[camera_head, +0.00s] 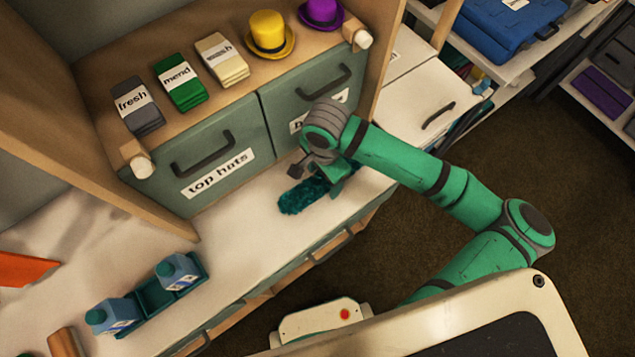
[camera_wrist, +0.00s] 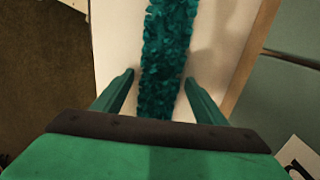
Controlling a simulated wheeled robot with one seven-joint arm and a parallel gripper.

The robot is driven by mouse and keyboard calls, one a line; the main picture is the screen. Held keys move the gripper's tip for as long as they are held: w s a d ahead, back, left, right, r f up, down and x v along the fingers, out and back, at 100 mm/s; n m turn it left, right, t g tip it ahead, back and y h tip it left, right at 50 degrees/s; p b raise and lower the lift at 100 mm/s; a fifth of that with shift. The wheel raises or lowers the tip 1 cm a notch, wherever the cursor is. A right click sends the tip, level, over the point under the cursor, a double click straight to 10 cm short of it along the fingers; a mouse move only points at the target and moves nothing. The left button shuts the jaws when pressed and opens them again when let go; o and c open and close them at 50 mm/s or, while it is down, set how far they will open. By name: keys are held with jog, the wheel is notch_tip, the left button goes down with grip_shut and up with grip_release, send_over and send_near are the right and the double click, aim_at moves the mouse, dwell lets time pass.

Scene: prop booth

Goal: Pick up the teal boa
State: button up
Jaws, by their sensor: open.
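The teal boa (camera_head: 303,194) lies on the white counter in front of the drawers, partly hidden by my arm. In the wrist view the boa (camera_wrist: 168,60) runs as a long fluffy strip from the top edge down between my fingers. My gripper (camera_wrist: 160,88) is open, with one finger on each side of the boa and a gap on both sides. In the head view my gripper (camera_head: 325,180) is over the boa, partly hidden by the wrist. How high the fingertips are above the counter is hard to tell.
A "top hats" drawer (camera_head: 215,160) and another drawer (camera_head: 318,95) stand right behind the boa. Folded cloths (camera_head: 180,82), a yellow hat (camera_head: 269,35) and a purple hat (camera_head: 322,13) sit on the shelf above. A teal caddy (camera_head: 155,297) with blue bottles stands at the left on the counter.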

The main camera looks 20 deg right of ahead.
jog(key=c, duration=1.1)
jog(key=shift+c, duration=0.2)
